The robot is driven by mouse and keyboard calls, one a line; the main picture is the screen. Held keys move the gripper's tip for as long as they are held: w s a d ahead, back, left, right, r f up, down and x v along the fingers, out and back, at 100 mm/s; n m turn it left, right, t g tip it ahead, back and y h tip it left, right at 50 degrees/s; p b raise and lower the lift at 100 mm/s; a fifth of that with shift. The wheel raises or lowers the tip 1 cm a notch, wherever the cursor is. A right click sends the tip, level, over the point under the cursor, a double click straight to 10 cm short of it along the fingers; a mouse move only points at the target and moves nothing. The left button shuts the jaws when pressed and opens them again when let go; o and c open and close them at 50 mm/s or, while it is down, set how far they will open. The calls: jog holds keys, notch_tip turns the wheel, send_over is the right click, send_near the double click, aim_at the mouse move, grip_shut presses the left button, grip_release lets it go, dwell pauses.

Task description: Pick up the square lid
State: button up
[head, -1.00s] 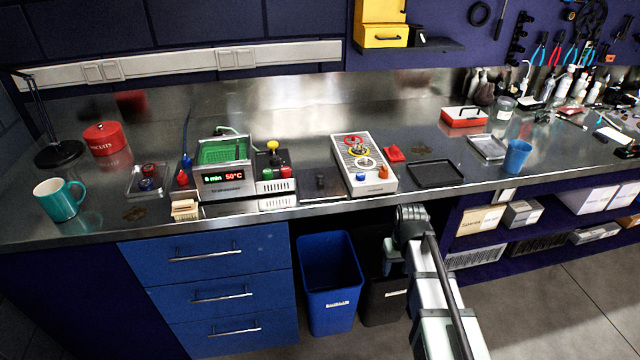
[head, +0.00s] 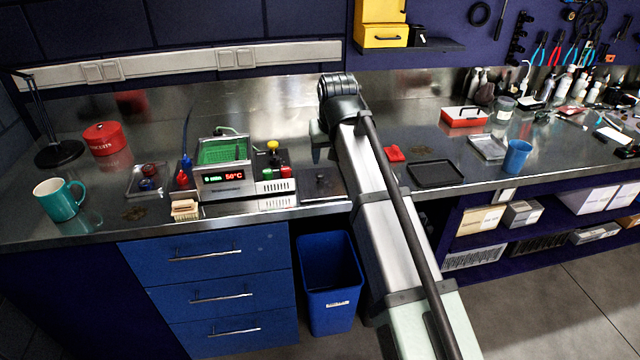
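A flat, dark, square plate with a small knob, which looks like the square lid (head: 325,190), lies on the steel bench right of the small bath with the red display. My arm reaches in from the lower right, its end above and behind the lid. My gripper (head: 318,155) points down near the lid's far side, apart from the knob as far as I can see. Its fingers are mostly hidden and too small to tell open from shut.
The bath (head: 222,183) with a green basket stands close left of the lid, with coloured knobs (head: 272,147) beside it. A wooden brush (head: 185,210) lies at the front edge. A black tray (head: 436,174) and red block (head: 395,153) lie right of my arm.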

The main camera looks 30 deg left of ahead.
aim_at(320, 175)
jog(key=shift+m, duration=0.3)
jog(key=x, duration=0.4)
jog(key=a+x, duration=0.1)
jog(key=x, duration=0.3)
jog(key=a+x, duration=0.1)
jog(key=x, duration=0.3)
jog(key=shift+w+r, duration=0.25)
jog(key=shift+c, duration=0.4)
grip_shut()
